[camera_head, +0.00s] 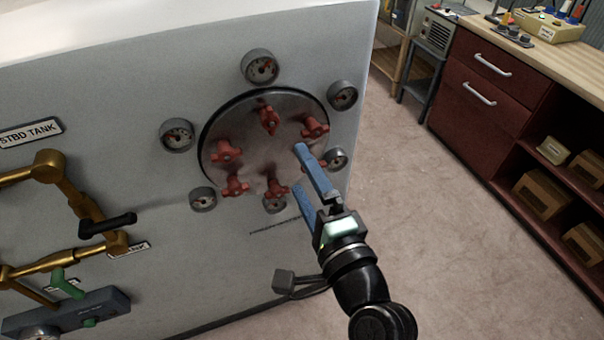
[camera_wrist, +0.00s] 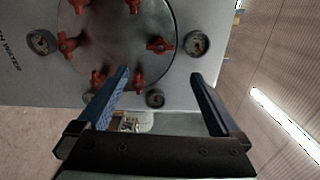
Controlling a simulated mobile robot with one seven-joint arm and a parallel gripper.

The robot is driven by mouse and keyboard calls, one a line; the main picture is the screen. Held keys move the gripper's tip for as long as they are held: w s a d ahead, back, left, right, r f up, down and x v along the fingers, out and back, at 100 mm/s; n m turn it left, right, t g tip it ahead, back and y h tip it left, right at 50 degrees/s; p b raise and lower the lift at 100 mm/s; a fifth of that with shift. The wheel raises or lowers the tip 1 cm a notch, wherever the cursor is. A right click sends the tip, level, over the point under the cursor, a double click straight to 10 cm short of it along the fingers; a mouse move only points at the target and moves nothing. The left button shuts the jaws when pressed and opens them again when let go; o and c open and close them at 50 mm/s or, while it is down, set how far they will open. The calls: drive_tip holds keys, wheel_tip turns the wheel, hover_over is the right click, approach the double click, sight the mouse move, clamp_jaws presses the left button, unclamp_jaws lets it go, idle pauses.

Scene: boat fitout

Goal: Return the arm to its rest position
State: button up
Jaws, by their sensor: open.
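My gripper (camera_head: 303,174) has two blue fingers spread apart with nothing between them. It is in front of the lower right part of a round metal hatch (camera_head: 255,152) on a pale panel. Several red wing knobs (camera_head: 268,119) sit around the hatch, and one at the lower right is partly hidden behind a finger. In the wrist view my gripper (camera_wrist: 160,75) is also open and empty, with the hatch (camera_wrist: 120,45) ahead of it at the upper left. I cannot tell whether a finger touches a knob.
Round gauges (camera_head: 261,67) surround the hatch. Brass pipes (camera_head: 75,205) with a black handle (camera_head: 107,225) and a green handle (camera_head: 64,281) stick out at the left. A red cabinet (camera_head: 480,95) with a wooden worktop stands at the right. The floor (camera_head: 420,220) between is clear.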

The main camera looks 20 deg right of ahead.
drive_tip(key=w+a+r+n+t, duration=0.1)
drive_tip(key=a+r+n, duration=0.25)
drive_tip(key=r, duration=0.45)
drive_tip(key=w+a+r+n+t+y, duration=0.15)
drive_tip(key=r+n, duration=0.25)
drive_tip(key=r, duration=0.4)
drive_tip(key=a+r+n+t, duration=0.2)
drive_tip(key=a+r+n, duration=0.2)
drive_tip(key=r, duration=0.3)
drive_tip(key=s+a+r+n+t, duration=0.2)
drive_tip(key=s+r+n, duration=0.1)
drive_tip(key=r, duration=0.6)
drive_tip(key=s+a+r+n+t+h, duration=0.1)
drive_tip(key=s+a+r+n+t, duration=0.2)
drive_tip(key=s+r, duration=0.3)
wheel_tip(320, 180, up, 3)
drive_tip(key=shift+s+r+n, duration=0.1)
drive_tip(key=shift+s+n, duration=0.05)
drive_tip(key=shift+n, duration=0.5)
drive_tip(key=shift+f+h, duration=0.2)
drive_tip(key=shift+h, duration=0.05)
